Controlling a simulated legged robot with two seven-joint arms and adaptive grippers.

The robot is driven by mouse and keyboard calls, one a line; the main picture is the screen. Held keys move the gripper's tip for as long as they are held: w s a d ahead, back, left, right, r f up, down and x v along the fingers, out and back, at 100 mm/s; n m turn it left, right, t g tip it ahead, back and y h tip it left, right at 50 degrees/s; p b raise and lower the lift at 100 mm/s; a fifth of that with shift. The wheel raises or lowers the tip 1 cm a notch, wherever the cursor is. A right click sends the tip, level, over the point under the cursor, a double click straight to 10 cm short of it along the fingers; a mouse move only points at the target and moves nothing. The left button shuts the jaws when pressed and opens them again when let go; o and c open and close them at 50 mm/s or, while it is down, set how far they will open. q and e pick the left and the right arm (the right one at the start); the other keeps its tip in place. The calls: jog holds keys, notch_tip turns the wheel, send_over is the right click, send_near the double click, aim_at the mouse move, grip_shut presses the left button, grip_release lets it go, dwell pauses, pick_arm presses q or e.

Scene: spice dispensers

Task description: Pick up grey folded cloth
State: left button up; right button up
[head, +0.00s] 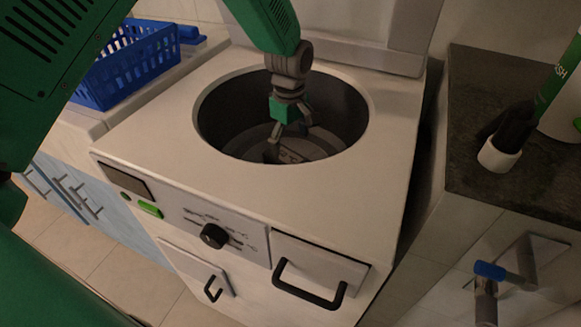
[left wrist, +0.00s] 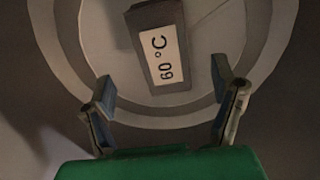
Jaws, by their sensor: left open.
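The grey folded cloth (left wrist: 160,45) shows in the left wrist view as a dark grey block with a white "60 °C" label, lying on the round drum bottom. In the head view it is small and partly hidden (head: 289,156), deep in the round opening of the white washing machine (head: 240,185). My left gripper (head: 293,143) reaches down into the drum. In the left wrist view its two fingers (left wrist: 163,84) are spread and empty, with the cloth beyond and between them. I cannot tell the exact gap to the cloth. My right gripper is not in view.
The drum wall (head: 345,105) surrounds my left gripper closely. A blue basket (head: 125,65) stands on the counter at the left. A dark counter (head: 465,120) with a white cup (head: 497,156) is at the right. A blue-topped metal fitting (head: 488,272) sticks out at the lower right.

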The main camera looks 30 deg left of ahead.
aim_at(287, 157)
pick_arm(q)
jog(key=shift+f, duration=0.8)
jog(key=shift+a+f, duration=0.6)
jog(key=shift+f, duration=0.2)
jog(key=f+b, duration=0.1)
jog(key=f, duration=0.2)
jog(key=shift+s+d+f+b, duration=0.1)
jog(key=shift+d+f+b, duration=0.1)
jog(key=shift+f+b, duration=0.15)
jog(key=shift+d+f, duration=0.3)
jog(key=shift+f, duration=0.15)
jog(key=shift+r, duration=0.15)
jog(key=shift+c, duration=0.4)
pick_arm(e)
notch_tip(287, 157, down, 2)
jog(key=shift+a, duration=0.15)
pick_arm(q)
jog(key=shift+a, duration=0.25)
jog(key=c, duration=1.3)
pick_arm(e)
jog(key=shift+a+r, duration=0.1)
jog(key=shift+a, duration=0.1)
